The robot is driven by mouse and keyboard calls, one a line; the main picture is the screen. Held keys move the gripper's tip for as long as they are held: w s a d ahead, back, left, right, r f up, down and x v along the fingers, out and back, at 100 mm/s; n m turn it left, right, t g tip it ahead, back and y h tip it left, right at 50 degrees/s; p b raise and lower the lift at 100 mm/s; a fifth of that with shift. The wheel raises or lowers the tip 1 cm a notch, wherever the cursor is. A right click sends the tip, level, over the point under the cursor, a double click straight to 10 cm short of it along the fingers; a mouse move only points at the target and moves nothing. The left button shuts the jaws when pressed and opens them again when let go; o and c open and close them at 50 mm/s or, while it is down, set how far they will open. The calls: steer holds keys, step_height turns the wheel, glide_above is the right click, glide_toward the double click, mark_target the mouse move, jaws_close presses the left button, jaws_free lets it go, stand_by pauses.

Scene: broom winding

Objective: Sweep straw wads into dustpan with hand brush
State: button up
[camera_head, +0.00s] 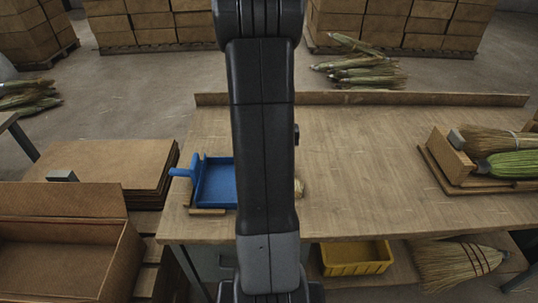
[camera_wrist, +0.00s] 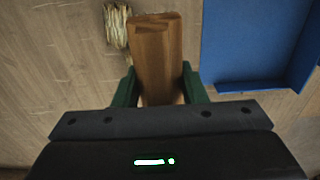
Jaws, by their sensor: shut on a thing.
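My gripper (camera_wrist: 159,88) has green fingers shut on the wooden body of the hand brush (camera_wrist: 157,50) in the wrist view. No bristles show there. A blue dustpan (camera_wrist: 245,45) lies to the right of the brush, apart from it. A straw wad (camera_wrist: 116,24) lies on the table just left of the brush's far end. In the head view my arm hides the gripper and brush. The dustpan (camera_head: 217,184) sits near the table's front edge, its right part hidden by my arm. A bit of straw (camera_head: 299,188) shows right of the arm.
The wooden table (camera_head: 370,160) is clear between my arm and a wooden tray (camera_head: 440,168) with brooms at right. A low ledge (camera_head: 400,99) runs along the back. A yellow bin (camera_head: 357,258) sits below the front edge. Cardboard (camera_head: 110,165) is stacked at left.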

steer(key=d+f, duration=0.1)
steer(key=d, duration=0.3)
steer(key=d+f+b, duration=0.1)
steer(key=d, duration=0.3)
steer(key=d+f+b, duration=0.1)
steer(key=d, duration=0.3)
steer(key=shift+w+d+f, duration=0.2)
steer(key=shift+d+f, duration=0.1)
steer(key=shift+f, duration=0.1)
steer(key=shift+f+b, duration=1.35)
steer(key=shift+f, duration=0.4)
steer(key=shift+f+b, duration=0.5)
steer(key=shift+f, duration=0.2)
steer(key=shift+r, duration=0.2)
steer(key=shift+s+a, duration=0.2)
steer(key=shift+a, duration=6.55)
steer(key=shift+a, duration=0.25)
